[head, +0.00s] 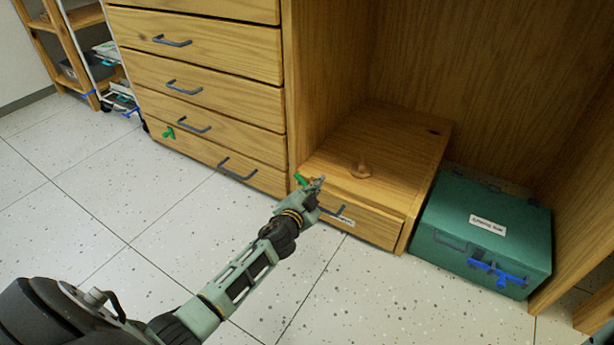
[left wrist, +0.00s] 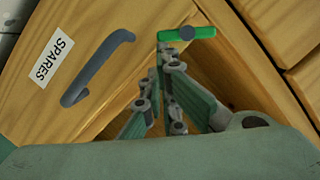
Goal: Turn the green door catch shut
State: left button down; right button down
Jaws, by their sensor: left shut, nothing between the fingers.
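A green catch (head: 300,179) sits at the left end of the front of the low wooden box (head: 385,140). In the left wrist view it is a green bar (left wrist: 203,32) on a dark round pivot, lying level in the picture and crossing the edge of the front panel (left wrist: 110,75). My left gripper (head: 318,182) is shut and empty in front of the box. Its fingertips (left wrist: 166,52) are just below the bar's left end; I cannot tell whether they touch it. My right gripper is not in view.
The box front has a grey handle (left wrist: 97,68) and a SPARES label (left wrist: 52,57). A teal case (head: 480,215) with a blue catch stands right. Drawers (head: 210,90) with another green catch (head: 168,133) stand left. Floor in front is clear.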

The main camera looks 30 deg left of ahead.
pick_arm(q)
jog(key=shift+f, duration=0.6)
jog(key=shift+d+f, duration=0.1)
jog(key=shift+f, duration=0.25)
dwell(0.3)
jog(key=shift+r, duration=0.1)
dwell(1.2)
